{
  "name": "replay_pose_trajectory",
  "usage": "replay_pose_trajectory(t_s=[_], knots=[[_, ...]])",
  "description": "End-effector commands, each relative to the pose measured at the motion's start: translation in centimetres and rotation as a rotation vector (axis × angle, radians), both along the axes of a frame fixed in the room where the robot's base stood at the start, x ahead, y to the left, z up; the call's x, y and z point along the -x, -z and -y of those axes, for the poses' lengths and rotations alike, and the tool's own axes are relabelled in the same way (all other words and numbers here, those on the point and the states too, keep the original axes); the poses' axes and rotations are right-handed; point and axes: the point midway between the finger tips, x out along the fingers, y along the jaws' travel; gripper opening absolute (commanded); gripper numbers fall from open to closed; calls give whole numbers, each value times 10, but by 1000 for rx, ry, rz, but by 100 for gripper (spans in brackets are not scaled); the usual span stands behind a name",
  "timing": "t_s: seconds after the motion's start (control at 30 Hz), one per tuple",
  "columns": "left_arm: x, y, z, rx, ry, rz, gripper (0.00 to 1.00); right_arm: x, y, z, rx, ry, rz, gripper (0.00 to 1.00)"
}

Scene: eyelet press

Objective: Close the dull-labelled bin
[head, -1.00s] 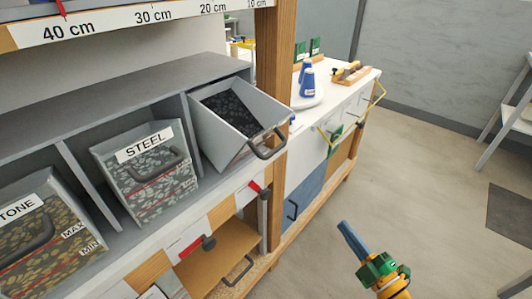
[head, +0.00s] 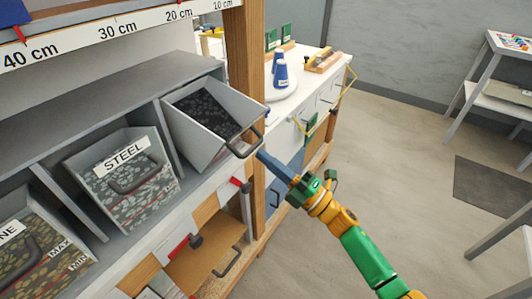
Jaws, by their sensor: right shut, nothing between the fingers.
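A grey bin (head: 190,132) at the right end of the bin shelf is tipped open, its mouth facing up and forward. Dark pieces (head: 207,112) lie in it, and its front label is hidden from this view. Its dark loop handle (head: 247,146) sticks out at the front right. My right gripper (head: 263,157) is shut and empty, with its blue-grey tip just right of this handle; I cannot tell whether they touch. My left gripper is not in view.
The bin labelled STEEL (head: 150,188) and another partly seen bin (head: 30,245) sit to the left. A wooden post (head: 240,50) stands behind the open bin. A low wooden drawer with a handle (head: 228,262) is below.

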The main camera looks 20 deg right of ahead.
Motion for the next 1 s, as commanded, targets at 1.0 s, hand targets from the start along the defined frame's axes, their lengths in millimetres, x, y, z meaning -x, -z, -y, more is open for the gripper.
replay_pose_trajectory(t_s=[1.0], knots=[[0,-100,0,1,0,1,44,-24,-52,-19,155,0,-202,0]])
